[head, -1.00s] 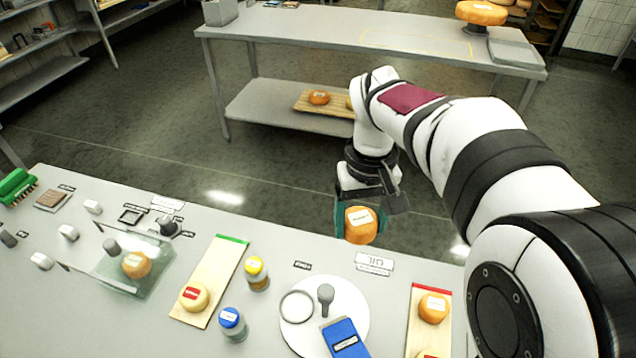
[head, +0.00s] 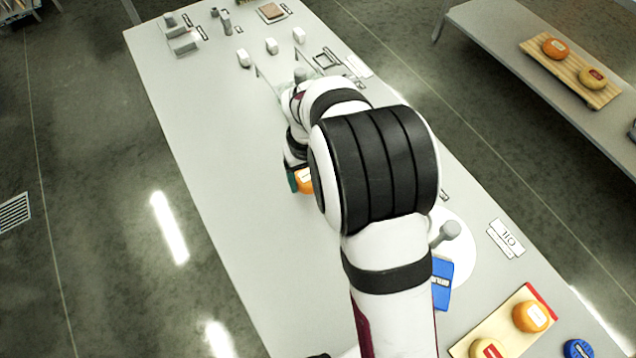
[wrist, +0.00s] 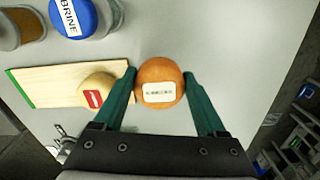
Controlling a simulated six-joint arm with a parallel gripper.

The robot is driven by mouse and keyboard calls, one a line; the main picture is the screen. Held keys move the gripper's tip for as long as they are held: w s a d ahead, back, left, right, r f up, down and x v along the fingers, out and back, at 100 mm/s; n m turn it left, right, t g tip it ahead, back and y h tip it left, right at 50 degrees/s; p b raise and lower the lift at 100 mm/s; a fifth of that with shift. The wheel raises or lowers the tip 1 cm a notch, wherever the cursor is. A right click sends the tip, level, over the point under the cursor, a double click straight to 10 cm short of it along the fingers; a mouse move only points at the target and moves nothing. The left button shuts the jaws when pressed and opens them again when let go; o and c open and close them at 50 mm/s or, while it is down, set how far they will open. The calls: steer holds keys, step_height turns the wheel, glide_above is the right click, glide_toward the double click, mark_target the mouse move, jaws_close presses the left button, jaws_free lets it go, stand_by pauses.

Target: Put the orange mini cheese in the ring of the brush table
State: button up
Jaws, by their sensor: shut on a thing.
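An orange mini cheese (wrist: 160,72) with a white label sits between the green fingers of my gripper (wrist: 160,85) in the wrist view. In the head view the cheese (head: 304,181) shows partly beside my gripper (head: 298,182), over the left part of the table. The white round brush table (head: 464,262) is to the right, partly behind my arm. Its ring is hidden in the head view now. A grey-knobbed brush (head: 447,233) and a blue box (head: 441,284) are on or beside the disc. My gripper is well away from the disc.
A board (wrist: 45,85) with a green end holds a pale red-labelled cheese (wrist: 95,90), close left of my gripper. A blue-lidded brine jar (wrist: 73,16) stands beyond. A red-ended board (head: 500,332) carries another orange cheese (head: 530,316). The table's near left side is bare.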

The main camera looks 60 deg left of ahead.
mark_target(310, 187)
steer(key=shift+f, duration=1.95)
steer(key=shift+f, duration=0.1)
steer(key=o, duration=1.2)
